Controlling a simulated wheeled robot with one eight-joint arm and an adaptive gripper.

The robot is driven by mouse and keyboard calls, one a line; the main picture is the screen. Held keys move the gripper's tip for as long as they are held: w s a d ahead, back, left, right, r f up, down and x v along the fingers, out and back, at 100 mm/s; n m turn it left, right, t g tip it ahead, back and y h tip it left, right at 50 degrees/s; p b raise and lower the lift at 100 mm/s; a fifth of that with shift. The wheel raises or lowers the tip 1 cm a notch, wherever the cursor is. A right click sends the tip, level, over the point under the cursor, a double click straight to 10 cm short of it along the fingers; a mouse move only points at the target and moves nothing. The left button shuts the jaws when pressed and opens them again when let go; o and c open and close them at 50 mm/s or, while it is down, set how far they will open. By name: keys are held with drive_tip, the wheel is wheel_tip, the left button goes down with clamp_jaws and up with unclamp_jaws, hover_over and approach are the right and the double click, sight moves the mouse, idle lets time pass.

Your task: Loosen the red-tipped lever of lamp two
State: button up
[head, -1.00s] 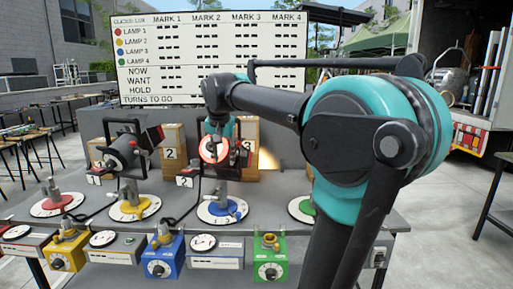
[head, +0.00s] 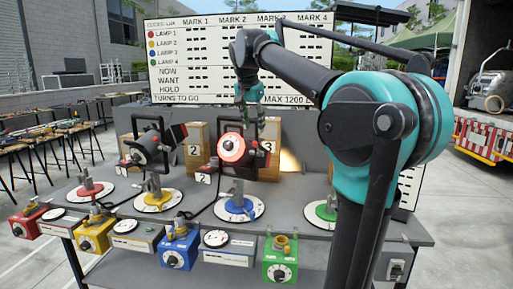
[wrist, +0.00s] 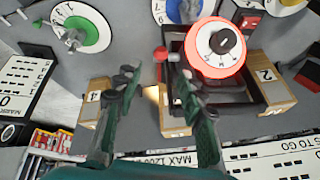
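A dark lamp with a glowing red ring around a white dial (head: 232,148) stands on the blue-hubbed disc. A small tag (head: 203,179) at its left seems to read 2. In the wrist view the same lamp's red ring (wrist: 214,66) is right of my fingers. A red-tipped lever (wrist: 160,54) sticks out at the lamp's side, just beyond the gap between my fingertips. My gripper (wrist: 160,78) is open and empty; its right finger is close to the lamp's side, and contact cannot be told. In the head view my gripper (head: 250,112) is above and right of the dial.
Another dark lamp (head: 150,150) stands at left on the yellow-hubbed disc. Wooden blocks (head: 197,135) and a scoreboard (head: 165,100) stand behind. Coloured control boxes (head: 180,247) line the front. The green-hubbed disc (head: 322,213) at right carries no lamp in view.

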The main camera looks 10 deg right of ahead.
sight(256, 146)
drive_tip(key=x, duration=1)
drive_tip(key=shift+w+f, duration=0.1)
drive_tip(key=shift+f, duration=0.1)
drive_tip(key=shift+c, duration=0.3)
clamp_jaws()
